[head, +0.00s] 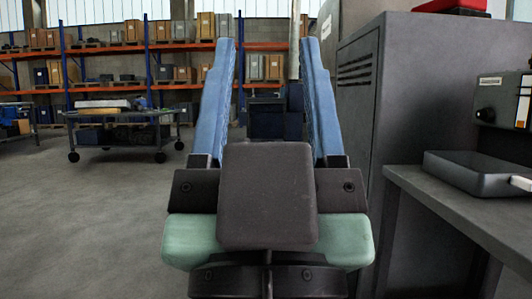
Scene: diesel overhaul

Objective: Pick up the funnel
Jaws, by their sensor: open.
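I see no funnel in the head view. My gripper (266,45) is in the middle of the view, with its two long blue fingers spread apart and pointing away from me. No object shows between the fingers. The dark block and pale green body of my gripper hide part of the floor ahead.
A grey cabinet (362,150) stands close on the right. Beside it, a bench (465,210) bears a flat grey case (480,172) and an instrument box (500,100). A wheeled cart (122,117) and racks with orange beams (110,50) stand behind. The left floor is clear.

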